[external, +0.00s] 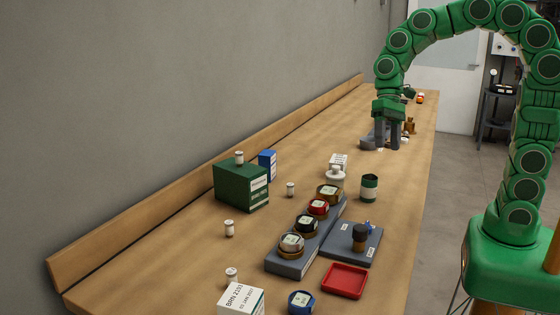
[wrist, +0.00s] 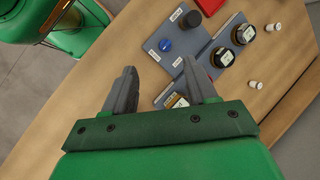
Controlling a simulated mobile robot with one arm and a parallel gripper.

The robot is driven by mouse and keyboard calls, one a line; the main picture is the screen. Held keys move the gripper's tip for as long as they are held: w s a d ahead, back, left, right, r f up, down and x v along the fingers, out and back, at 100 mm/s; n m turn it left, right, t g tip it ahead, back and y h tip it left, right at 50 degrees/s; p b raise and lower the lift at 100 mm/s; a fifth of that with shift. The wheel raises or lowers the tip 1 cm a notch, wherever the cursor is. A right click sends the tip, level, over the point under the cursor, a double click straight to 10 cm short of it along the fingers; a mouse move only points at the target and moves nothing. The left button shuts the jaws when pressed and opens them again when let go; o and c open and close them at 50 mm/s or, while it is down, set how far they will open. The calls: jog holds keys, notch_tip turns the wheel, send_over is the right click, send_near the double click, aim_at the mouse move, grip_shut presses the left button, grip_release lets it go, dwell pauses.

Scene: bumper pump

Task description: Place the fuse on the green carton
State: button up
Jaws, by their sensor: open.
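The green carton (external: 236,190) stands on the bench near the wall. A small white fuse-like cylinder with darker ends (external: 239,158) stands upright and appears to rest on the carton's top. Similar cylinders stand on the bench: one right of the carton (external: 290,189), one in front of it (external: 229,228) and one nearer the camera (external: 232,275). In the wrist view two such cylinders show, one higher (wrist: 273,27) and one lower (wrist: 255,85). My gripper (external: 388,142) is open and empty over the bench, well beyond the carton; its fingers also show in the wrist view (wrist: 162,78).
A blue box (external: 267,164) stands behind the carton. A grey rack (external: 292,265) holds several round capped items. Beside it are a grey plate (external: 340,252), a red tray (external: 345,281) and a dark green jar (external: 369,188). A white box (external: 241,300) is in front. Bench left of the carton is clear.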

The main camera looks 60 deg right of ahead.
jog(key=s+d+f+n+h, duration=0.1)
jog(key=s+d+n, duration=0.1)
jog(key=s, duration=0.5)
jog(key=s+d+f+n+h, duration=0.2)
jog(key=s+d, duration=0.2)
jog(key=s, duration=0.4)
jog(key=s+d+f+n+h, duration=0.1)
jog(key=s+d, duration=0.3)
jog(key=s, duration=0.4)
jog(key=shift+f+n+h, duration=0.25)
jog(key=shift+n+h, duration=0.35)
jog(key=shift+n, duration=0.2)
